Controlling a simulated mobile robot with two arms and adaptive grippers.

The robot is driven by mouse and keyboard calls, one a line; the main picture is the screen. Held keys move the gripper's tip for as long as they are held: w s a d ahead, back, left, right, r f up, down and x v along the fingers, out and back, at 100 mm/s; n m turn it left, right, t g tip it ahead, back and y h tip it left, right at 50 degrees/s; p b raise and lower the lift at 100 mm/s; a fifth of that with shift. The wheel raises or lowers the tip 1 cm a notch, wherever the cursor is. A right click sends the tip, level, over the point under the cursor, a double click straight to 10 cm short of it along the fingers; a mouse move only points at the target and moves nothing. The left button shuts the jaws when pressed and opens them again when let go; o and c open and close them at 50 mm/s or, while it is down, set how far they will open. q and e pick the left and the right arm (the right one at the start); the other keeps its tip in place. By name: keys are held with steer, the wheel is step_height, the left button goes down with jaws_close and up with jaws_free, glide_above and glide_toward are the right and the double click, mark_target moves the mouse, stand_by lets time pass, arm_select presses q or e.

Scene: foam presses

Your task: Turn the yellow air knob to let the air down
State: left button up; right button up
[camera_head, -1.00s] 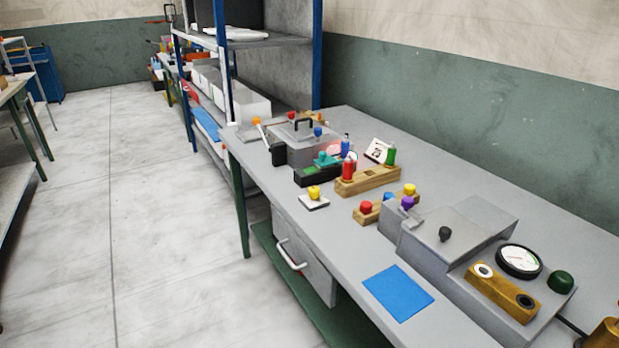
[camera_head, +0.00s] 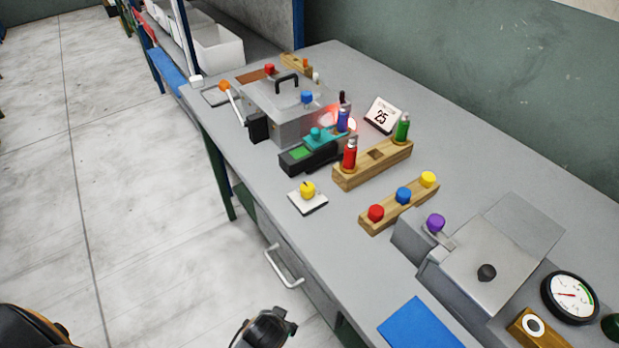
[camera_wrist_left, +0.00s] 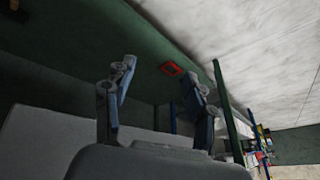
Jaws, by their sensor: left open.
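One yellow knob (camera_head: 307,189) stands on a small white plate near the front edge of the bench. A second yellow knob (camera_head: 428,179) is at the far right end of a wooden block (camera_head: 376,224), beside a blue knob (camera_head: 403,195) and a red knob (camera_head: 375,213). I cannot tell from the frames which one is the air knob. My left gripper (camera_head: 283,322) is low at the bottom edge, in front of the bench and apart from both yellow knobs. In the left wrist view its two fingers (camera_wrist_left: 160,78) stand apart with nothing between them. My right gripper is not seen.
A grey press (camera_head: 484,262) with a purple knob (camera_head: 436,222) and a round gauge (camera_head: 570,297) are at the right. A wooden holder (camera_head: 372,167) carries coloured bottles. A grey lidded box (camera_head: 285,118) is farther back. A drawer handle (camera_head: 283,268) sticks out in front.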

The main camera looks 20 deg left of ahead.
arm_select(q)
steer(key=w+r+n+t+y+p, duration=0.1)
steer(key=w+r+n+t, duration=0.15)
steer(key=r, duration=0.95)
steer(key=w+r+n+t+y+p, duration=0.1)
steer(key=w+r, duration=0.2)
steer(key=r, duration=0.9)
steer(key=n+t+y+p, duration=0.1)
steer(key=n+t+p, duration=0.1)
steer(key=t, duration=0.3)
glide_toward(307, 188)
steer(key=shift+g, duration=0.25)
steer(key=x, duration=0.9)
steer(key=shift+w+d+r, duration=0.1)
steer(key=shift+w+r, duration=0.1)
steer(key=shift+r, duration=0.05)
steer(key=shift+x, duration=0.8)
steer(key=shift+f, duration=0.1)
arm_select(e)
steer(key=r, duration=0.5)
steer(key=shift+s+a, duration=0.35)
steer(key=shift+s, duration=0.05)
arm_select(q)
steer(key=shift+s+p, duration=0.1)
steer(key=shift+p, duration=0.2)
jaws_close()
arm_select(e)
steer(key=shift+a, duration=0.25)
